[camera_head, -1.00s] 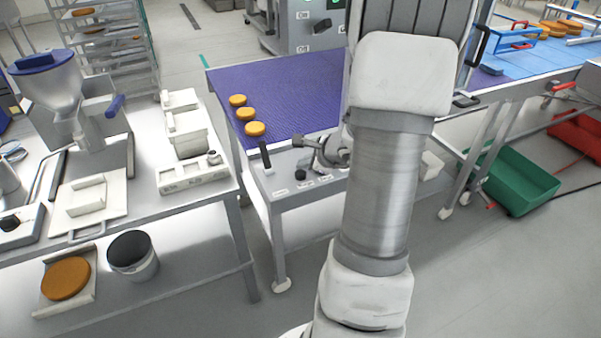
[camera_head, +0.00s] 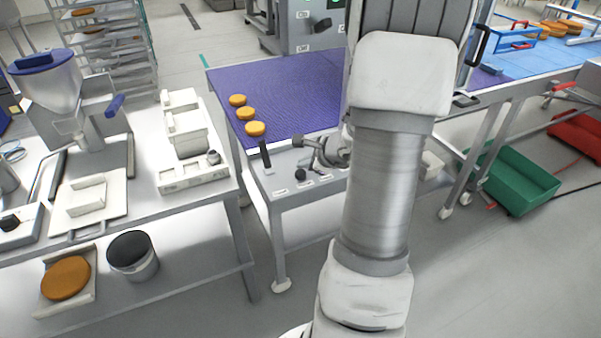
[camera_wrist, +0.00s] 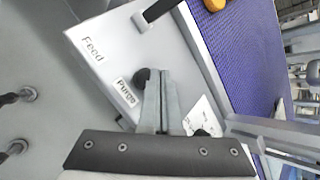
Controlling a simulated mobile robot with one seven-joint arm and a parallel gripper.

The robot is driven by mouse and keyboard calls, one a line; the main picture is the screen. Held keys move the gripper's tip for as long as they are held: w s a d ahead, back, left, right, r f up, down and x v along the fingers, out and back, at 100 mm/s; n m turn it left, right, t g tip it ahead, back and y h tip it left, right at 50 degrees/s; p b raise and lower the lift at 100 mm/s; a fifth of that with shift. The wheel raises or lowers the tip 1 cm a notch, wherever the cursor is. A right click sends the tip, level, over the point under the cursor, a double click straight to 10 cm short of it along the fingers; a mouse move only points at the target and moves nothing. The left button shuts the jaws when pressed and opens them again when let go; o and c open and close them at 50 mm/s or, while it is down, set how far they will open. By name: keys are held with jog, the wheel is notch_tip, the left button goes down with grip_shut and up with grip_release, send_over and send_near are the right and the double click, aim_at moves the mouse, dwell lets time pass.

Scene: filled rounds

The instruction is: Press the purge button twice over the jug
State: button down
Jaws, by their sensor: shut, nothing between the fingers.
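My gripper (camera_wrist: 161,73) is shut and empty in the wrist view, its fingertips over the control panel. A round black button (camera_wrist: 142,76) sits beside the "Purge" label (camera_wrist: 125,92), just left of the fingers and partly covered by them. Whether they touch cannot be told. In the head view my gripper (camera_head: 301,141) reaches in from the right, above the panel's black knob (camera_head: 300,174). I cannot make out a jug in either view; my arm hides part of the panel's surroundings.
A black lever (camera_head: 265,155) stands at the panel's left, near the "Feed" label (camera_wrist: 92,50). A purple belt (camera_head: 285,90) with several orange rounds (camera_head: 255,129) lies behind the panel. A steel table (camera_head: 150,200) with a hopper (camera_head: 50,85) stands left.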

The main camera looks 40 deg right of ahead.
aim_at(304, 175)
jog(key=shift+f+b, duration=0.4)
jog(key=shift+b, duration=0.1)
jog(key=shift+f+b, duration=0.55)
jog(key=shift+b, duration=0.15)
dwell(0.6)
dwell(0.4)
jog(key=shift+r+p, duration=0.7)
jog(key=shift+r, duration=0.3)
jog(key=shift+r+p, duration=1.9)
jog(key=shift+r, duration=0.6)
